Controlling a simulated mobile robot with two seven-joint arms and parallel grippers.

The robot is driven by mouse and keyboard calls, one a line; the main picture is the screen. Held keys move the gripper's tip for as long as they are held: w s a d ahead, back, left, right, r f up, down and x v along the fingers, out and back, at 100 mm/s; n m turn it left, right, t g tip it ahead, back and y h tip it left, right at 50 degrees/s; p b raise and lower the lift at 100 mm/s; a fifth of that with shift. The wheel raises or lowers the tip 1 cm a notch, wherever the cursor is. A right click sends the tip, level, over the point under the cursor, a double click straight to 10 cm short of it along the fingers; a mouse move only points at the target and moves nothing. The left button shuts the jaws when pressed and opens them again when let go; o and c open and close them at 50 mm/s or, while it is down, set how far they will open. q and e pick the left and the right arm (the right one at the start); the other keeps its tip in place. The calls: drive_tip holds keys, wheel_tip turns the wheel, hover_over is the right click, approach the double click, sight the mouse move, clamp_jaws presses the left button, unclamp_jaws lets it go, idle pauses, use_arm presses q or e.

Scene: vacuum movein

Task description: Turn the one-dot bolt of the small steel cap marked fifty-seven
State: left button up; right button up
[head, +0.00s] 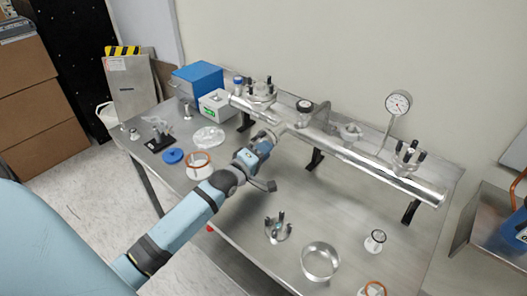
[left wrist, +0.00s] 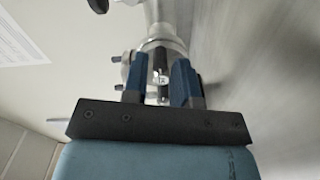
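A small steel cap (head: 267,132) closes the side port of the long steel tube, just beyond my left gripper (head: 264,150). In the left wrist view the flanged cap (left wrist: 151,46) lies straight ahead of the gripper. A dark bolt (left wrist: 161,62) with a bright end shows between the two blue fingers of the gripper (left wrist: 162,75). The fingers stand apart with narrow gaps beside the bolt; I cannot see clear contact. The number fifty-seven and the dot marks are too small to read. My right gripper is not in view.
The steel tube (head: 345,150) runs across the back of the steel table (head: 240,225), with a pressure gauge (head: 398,103) and other bolted caps. A loose clamp (head: 278,230), a steel ring (head: 320,262) and a small white-topped part (head: 375,241) stand at the front. A blue box (head: 197,82) is at back left.

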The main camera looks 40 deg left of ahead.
use_arm(q)
clamp_jaws()
